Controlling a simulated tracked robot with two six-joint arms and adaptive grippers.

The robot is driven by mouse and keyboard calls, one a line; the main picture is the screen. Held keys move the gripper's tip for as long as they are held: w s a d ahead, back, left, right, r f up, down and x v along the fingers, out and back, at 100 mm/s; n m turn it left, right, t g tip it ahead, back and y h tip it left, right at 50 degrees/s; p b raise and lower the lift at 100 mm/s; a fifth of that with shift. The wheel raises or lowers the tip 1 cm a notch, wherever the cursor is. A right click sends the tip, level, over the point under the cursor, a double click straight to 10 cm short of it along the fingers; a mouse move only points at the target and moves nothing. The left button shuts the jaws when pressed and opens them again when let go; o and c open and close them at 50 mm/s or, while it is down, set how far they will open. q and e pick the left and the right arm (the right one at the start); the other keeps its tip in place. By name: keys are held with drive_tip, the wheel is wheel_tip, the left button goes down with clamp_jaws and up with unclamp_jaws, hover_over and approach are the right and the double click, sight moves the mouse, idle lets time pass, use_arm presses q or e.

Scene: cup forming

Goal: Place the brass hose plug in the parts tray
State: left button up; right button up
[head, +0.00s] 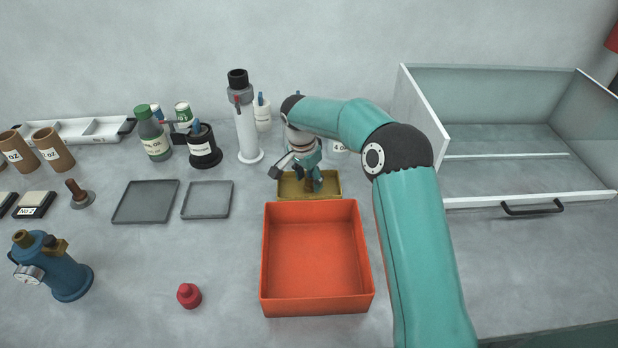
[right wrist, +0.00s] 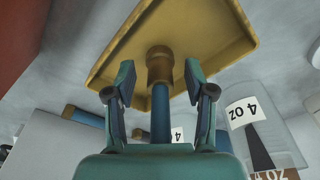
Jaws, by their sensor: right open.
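The brass hose plug (right wrist: 159,62) shows in the right wrist view as a brass-brown cylinder with a blue stem, its brass end at the floor of the shallow yellow tray (right wrist: 118,52). That tray (head: 331,193) also shows in the head view, just behind the orange bin. My right gripper (right wrist: 158,76) is open, one finger on each side of the plug, with gaps showing beside it. In the head view the right gripper (head: 309,172) is low over the tray and hides most of the plug. My left gripper is not in view.
The orange bin (head: 316,258) is empty. Two empty grey trays (head: 147,202) lie to the left, with bottles and a white column (head: 246,135) behind. A red knob-like piece (head: 188,295) and a blue gauge fitting (head: 58,272) stand at front left. An open white drawer (head: 515,175) is at right.

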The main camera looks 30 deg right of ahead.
wheel_tip(320, 180, up, 12)
drive_tip(key=a, duration=0.1)
drive_tip(key=shift+s+a, duration=0.25)
drive_tip(key=shift+a, duration=0.15)
drive_tip(key=shift+f, duration=0.1)
